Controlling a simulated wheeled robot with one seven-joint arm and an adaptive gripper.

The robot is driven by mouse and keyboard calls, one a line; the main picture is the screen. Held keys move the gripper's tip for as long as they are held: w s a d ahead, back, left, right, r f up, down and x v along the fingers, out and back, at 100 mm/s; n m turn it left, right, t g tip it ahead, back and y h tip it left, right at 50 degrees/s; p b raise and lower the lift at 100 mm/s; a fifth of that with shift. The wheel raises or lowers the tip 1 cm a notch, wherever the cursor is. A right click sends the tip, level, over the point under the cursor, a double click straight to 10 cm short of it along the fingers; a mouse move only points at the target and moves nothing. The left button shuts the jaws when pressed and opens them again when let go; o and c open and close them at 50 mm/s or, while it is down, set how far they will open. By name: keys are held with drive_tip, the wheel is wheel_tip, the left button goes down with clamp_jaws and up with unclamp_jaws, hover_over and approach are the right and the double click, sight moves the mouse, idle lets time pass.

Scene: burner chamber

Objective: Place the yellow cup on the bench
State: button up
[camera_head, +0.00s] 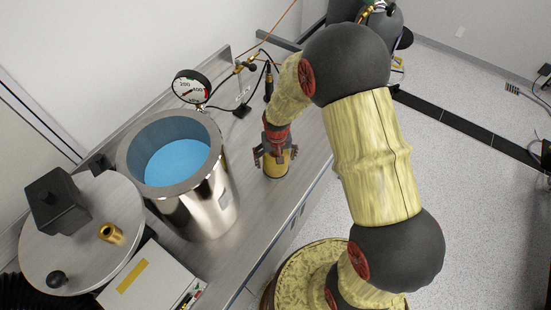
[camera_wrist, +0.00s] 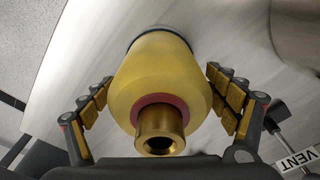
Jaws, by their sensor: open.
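The yellow cup (camera_head: 275,168) stands upright on the bench (camera_head: 311,150), to the right of the steel vessel. In the wrist view the yellow cup (camera_wrist: 161,80) shows its yellow body, a red ring and a brass neck facing the camera. My gripper (camera_head: 276,155) is over the cup, pointing down at it. The upper part of the cup is hidden by my gripper in the head view.
A steel vessel (camera_head: 204,205) with blue inside stands close left of the cup. A pressure gauge (camera_head: 191,87) and cables are behind it. A round lid (camera_head: 85,245) with a brass fitting (camera_head: 111,233) lies at the left. The bench is bare in front of the cup.

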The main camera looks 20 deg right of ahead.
drive_tip(key=r, duration=0.4)
drive_tip(key=s+r, duration=0.1)
drive_tip(key=r, duration=0.6)
drive_tip(key=shift+s+a+r, duration=0.15)
drive_tip(key=shift+s+r, duration=0.05)
drive_tip(key=shift+r, duration=0.15)
drive_tip(key=s+r+n+t, duration=0.1)
drive_tip(key=s+r, duration=0.5)
drive_tip(key=r, duration=0.4)
drive_tip(key=s+r+t, duration=0.2)
drive_tip(key=s+r, duration=0.4)
drive_tip(key=r, duration=0.4)
drive_tip(key=s+r+t, duration=0.1)
drive_tip(key=s+r, duration=0.3)
drive_tip(key=s, duration=0.5)
drive_tip(key=shift+s+r+n, duration=0.15)
drive_tip(key=shift+r+n, duration=0.15)
drive_tip(key=shift+n, duration=0.1)
wheel_tip(320, 180, down, 12)
drive_tip(key=b, duration=1.1)
drive_tip(key=shift+f+b, duration=0.15)
drive_tip(key=shift+b, duration=0.2)
drive_tip(key=shift+c, duration=0.9)
